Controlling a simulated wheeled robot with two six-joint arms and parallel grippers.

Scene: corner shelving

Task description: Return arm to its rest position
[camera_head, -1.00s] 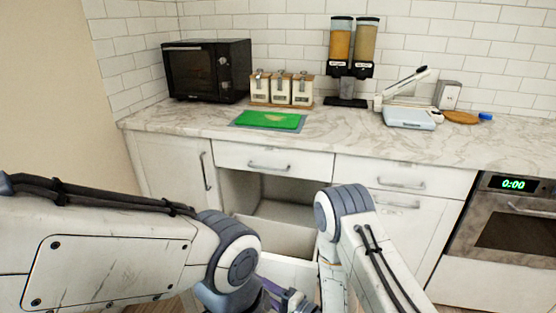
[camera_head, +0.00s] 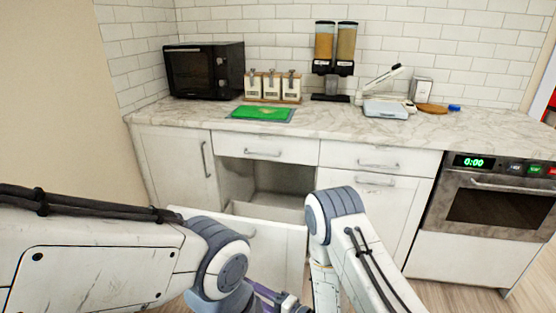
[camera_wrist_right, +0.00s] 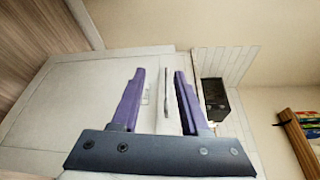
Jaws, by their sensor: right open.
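In the head view my left arm (camera_head: 90,250) comes in from the left and bends at a grey joint; its gripper is not visible. My right arm (camera_head: 345,240) bends down at the lower right. Purple finger parts (camera_head: 266,293), apparently of my right gripper, show at the bottom edge between the arms, partly hidden. In the right wrist view my right gripper (camera_wrist_right: 159,98) is open, its two purple fingers apart with nothing held between them. A white cabinet front with a handle (camera_wrist_right: 167,95) lies beyond the fingers.
A lower drawer (camera_head: 285,245) stands pulled out below the marble counter (camera_head: 200,118), close behind my arms. The black microwave (camera_head: 205,70), green board (camera_head: 262,113), canisters (camera_head: 270,87) and dispensers (camera_head: 334,50) stand on it. An oven (camera_head: 495,205) is at the right; floor shows below it.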

